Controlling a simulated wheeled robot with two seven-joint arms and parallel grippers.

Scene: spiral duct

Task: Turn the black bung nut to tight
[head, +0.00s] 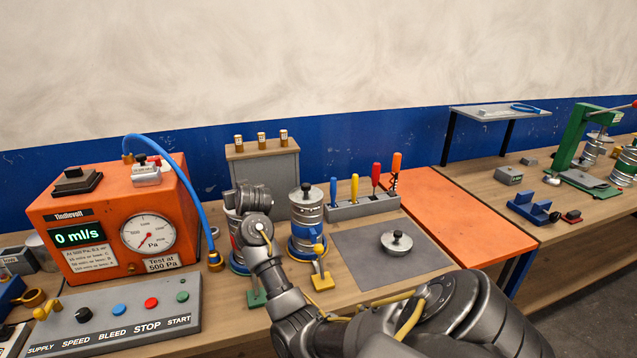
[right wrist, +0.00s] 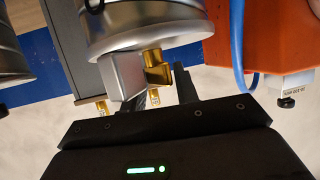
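A silver spiral duct (head: 307,214) stands upright in a blue-ringed stand, with a small black nut (head: 306,187) on its top bung. A second duct (head: 232,225) stands to its left, its top hidden by my right gripper (head: 250,198). That gripper is at this second duct's top, and its fingers cannot be made out clearly. A loose bung (head: 396,242) with a black knob lies on the grey mat. My left gripper is not in view.
An orange tester (head: 105,222) with a gauge and blue hose (head: 185,165) stands at left, behind a button panel (head: 115,322). A tool rack (head: 362,207) and a grey box with brass caps (head: 262,165) stand behind. The grey mat (head: 365,268) is mostly free.

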